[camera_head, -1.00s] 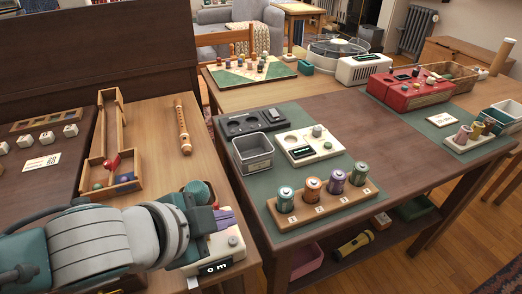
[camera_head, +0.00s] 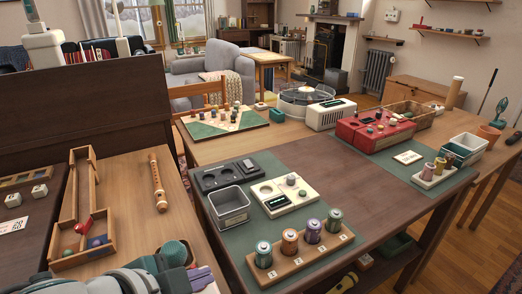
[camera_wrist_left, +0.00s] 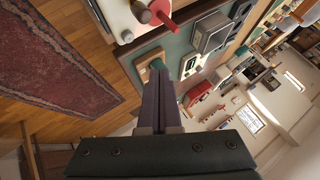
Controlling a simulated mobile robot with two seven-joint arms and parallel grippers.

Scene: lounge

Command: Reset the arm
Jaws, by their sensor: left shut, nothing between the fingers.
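My left gripper (camera_head: 201,278) shows at the bottom of the head view, at the near end of the light wooden table. Its purple fingers are together with nothing between them. In the left wrist view the shut fingers (camera_wrist_left: 159,105) point away from the wrist, with the room tilted around them. My left arm enters along the bottom edge of the head view and is mostly cut off. My right gripper is not in view.
A wooden holder (camera_head: 284,268) with several batteries stands on the green mat, right of my left gripper. A grey bin (camera_head: 230,207) and cream tester (camera_head: 283,196) are behind it. A wooden flute (camera_head: 158,184) lies on the light table. The dark table's middle is clear.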

